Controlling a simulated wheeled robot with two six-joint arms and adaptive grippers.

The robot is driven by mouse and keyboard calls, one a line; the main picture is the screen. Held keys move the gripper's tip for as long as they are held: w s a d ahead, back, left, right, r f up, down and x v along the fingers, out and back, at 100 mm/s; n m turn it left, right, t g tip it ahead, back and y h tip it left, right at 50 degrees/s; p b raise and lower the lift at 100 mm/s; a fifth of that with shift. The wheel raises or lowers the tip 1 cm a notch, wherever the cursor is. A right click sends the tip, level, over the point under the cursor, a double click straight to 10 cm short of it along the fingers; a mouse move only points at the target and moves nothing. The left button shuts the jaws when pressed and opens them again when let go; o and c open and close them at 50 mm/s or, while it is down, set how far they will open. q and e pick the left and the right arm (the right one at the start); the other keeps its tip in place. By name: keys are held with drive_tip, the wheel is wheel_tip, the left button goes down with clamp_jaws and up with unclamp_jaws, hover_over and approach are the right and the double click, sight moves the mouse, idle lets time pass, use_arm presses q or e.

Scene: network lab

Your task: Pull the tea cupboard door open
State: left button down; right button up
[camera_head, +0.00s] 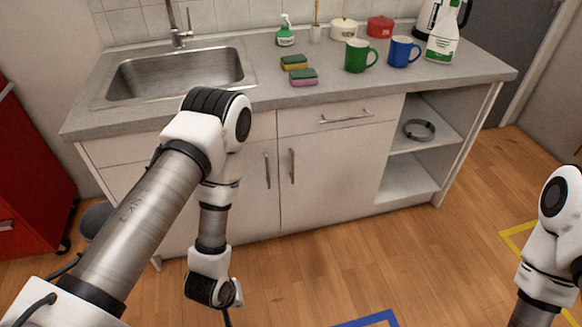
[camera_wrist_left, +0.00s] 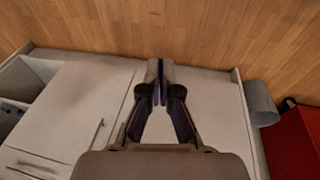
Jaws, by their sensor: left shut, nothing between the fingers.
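The white cupboard under the counter has a left door (camera_head: 255,200) and a right door (camera_head: 325,180), both closed. Each has an upright metal handle: the left door's handle (camera_head: 268,170) and the right door's handle (camera_head: 292,166) flank the seam. My left arm covers much of the left door in the head view. In the left wrist view my left gripper (camera_wrist_left: 159,80) is shut and empty, in front of the white doors with its tips towards their lower edge. One handle (camera_wrist_left: 99,130) shows there, apart from the fingers. My right gripper is out of view.
The counter (camera_head: 230,105) carries a sink (camera_head: 180,75), sponges, a green mug (camera_head: 358,56), a blue mug (camera_head: 402,51) and bottles. An open shelf (camera_head: 408,178) is right of the doors. A red cabinet (camera_head: 28,160) stands left.

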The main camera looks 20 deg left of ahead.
use_arm(q)
drive_tip(key=w+f+n+t+b, duration=0.4)
drive_tip(key=w+b, duration=0.1)
drive_tip(key=w, duration=0.7)
drive_tip(key=n+t+h+b, duration=0.1)
drive_tip(key=n+t+b, duration=0.65)
drive_tip(key=b, duration=1.15)
approach(286, 175)
drive_tip(key=s+d+r+m+t, duration=0.1)
drive_tip(key=s+d+r+t, duration=0.1)
drive_tip(key=s+d, duration=0.5)
drive_tip(key=shift+t, duration=0.85)
drive_tip(key=w+a+b, duration=0.1)
drive_tip(key=w+b, duration=0.3)
drive_tip(key=w+a+b, duration=0.2)
drive_tip(key=w+b, duration=0.2)
drive_tip(key=b, duration=0.1)
drive_tip(key=w+a+f+b, duration=0.1)
drive_tip(key=w+b, duration=0.3)
drive_tip(key=w, duration=0.1)
drive_tip(key=shift+a+b, duration=0.35)
drive_tip(key=shift+b, duration=0.05)
drive_tip(key=shift+s, duration=0.1)
